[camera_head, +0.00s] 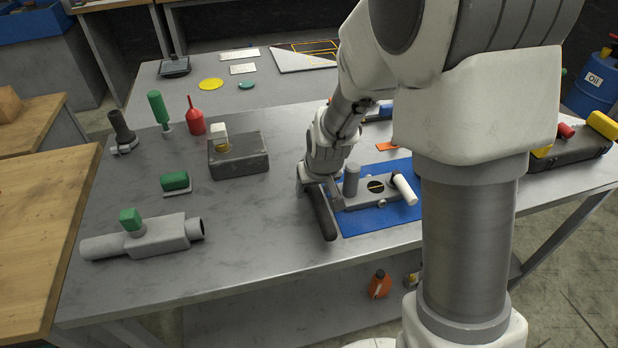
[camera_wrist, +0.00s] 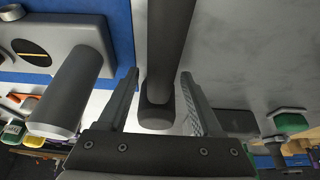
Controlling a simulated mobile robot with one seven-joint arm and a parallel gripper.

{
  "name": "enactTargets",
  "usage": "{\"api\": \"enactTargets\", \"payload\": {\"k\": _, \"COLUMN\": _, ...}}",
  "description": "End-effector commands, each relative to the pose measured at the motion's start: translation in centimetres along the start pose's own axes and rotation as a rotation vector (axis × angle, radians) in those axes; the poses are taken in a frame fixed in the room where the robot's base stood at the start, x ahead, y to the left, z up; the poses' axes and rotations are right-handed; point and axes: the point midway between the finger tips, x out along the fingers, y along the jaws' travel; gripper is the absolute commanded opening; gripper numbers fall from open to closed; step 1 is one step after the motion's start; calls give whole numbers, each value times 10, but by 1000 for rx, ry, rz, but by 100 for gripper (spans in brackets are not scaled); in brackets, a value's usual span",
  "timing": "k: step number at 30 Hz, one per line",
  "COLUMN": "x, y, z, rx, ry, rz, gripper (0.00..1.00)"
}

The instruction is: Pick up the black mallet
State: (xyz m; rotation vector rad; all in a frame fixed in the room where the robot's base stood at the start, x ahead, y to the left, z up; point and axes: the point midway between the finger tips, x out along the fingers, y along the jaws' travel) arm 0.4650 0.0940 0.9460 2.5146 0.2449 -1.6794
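The black mallet (camera_head: 323,214) lies on the grey workbench along the left edge of the blue mat. In the head view only a dark, rod-like part of it shows below my gripper (camera_head: 318,188); the rest is hidden by my gripper. In the wrist view the mallet (camera_wrist: 170,45) runs down from the top edge, and its dark end lies between the two fingers of my gripper (camera_wrist: 160,100). The fingers are open, one on each side, with gaps visible to the mallet.
A grey engine part (camera_head: 370,192) with an upright post (camera_head: 351,179) stands on the blue mat (camera_head: 385,222), close right of my gripper. A grey pipe part (camera_head: 150,238), a dark block (camera_head: 238,160) and a green-topped piece (camera_head: 175,182) stand left. The bench between is clear.

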Motion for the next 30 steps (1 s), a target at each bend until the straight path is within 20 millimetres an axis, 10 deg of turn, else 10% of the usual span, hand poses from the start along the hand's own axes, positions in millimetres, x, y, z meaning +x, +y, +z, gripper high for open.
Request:
{"api": "enactTargets", "payload": {"k": 10, "x": 0, "y": 0, "z": 0, "rx": 0, "ry": 0, "rz": 0, "gripper": 1}}
{"api": "enactTargets", "payload": {"k": 30, "x": 0, "y": 0, "z": 0, "rx": 0, "ry": -1, "rz": 0, "gripper": 0}}
